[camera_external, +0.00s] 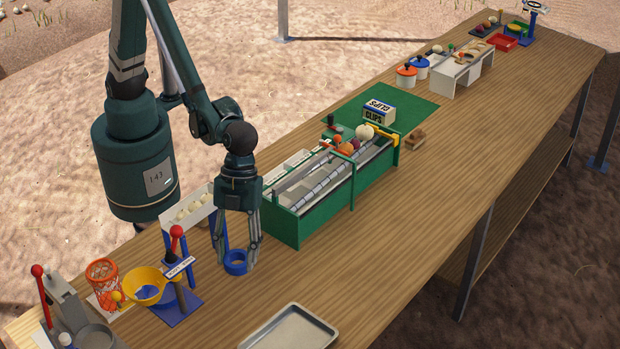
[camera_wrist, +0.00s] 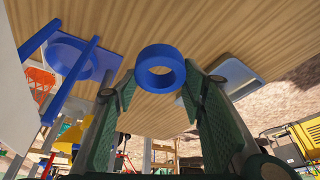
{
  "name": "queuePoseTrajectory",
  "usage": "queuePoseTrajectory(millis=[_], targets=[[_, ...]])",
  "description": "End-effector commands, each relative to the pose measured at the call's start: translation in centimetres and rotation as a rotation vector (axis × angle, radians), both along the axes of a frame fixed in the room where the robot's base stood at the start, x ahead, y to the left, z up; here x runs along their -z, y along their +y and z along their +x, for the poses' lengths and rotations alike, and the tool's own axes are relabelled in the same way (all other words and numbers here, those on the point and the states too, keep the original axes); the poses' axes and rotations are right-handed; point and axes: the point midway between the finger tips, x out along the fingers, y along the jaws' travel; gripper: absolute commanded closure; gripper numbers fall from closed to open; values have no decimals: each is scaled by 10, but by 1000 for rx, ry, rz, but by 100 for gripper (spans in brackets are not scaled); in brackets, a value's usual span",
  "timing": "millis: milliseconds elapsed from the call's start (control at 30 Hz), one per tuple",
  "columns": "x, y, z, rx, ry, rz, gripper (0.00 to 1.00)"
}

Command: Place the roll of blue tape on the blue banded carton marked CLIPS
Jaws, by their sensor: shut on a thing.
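The roll of blue tape (camera_external: 236,263) is at or just above the wooden table, left of the green conveyor; I cannot tell whether it touches the wood. My gripper (camera_external: 240,258) points down with its fingers around the roll, shut on it. In the wrist view the roll (camera_wrist: 160,58) shows its open hole between the two fingertips of my gripper (camera_wrist: 160,84). The blue banded carton marked CLIPS (camera_external: 378,109) stands on the green mat beyond the conveyor, its top clear.
The green conveyor (camera_external: 310,218) with vegetables at its far end lies between the roll and the carton. A lever stand with a yellow bowl (camera_external: 146,286) is left of my gripper. A metal tray (camera_external: 290,328) is in front.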

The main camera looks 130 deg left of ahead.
Motion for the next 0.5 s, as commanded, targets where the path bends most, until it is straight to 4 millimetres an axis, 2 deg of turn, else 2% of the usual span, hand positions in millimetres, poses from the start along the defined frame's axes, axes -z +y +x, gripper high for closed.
queuePoseTrajectory(millis=[333, 500], targets=[[-3, 0, 0, 0, 0, 0, 71], [-15, 0, 0, 0, 0, 0, 71]])
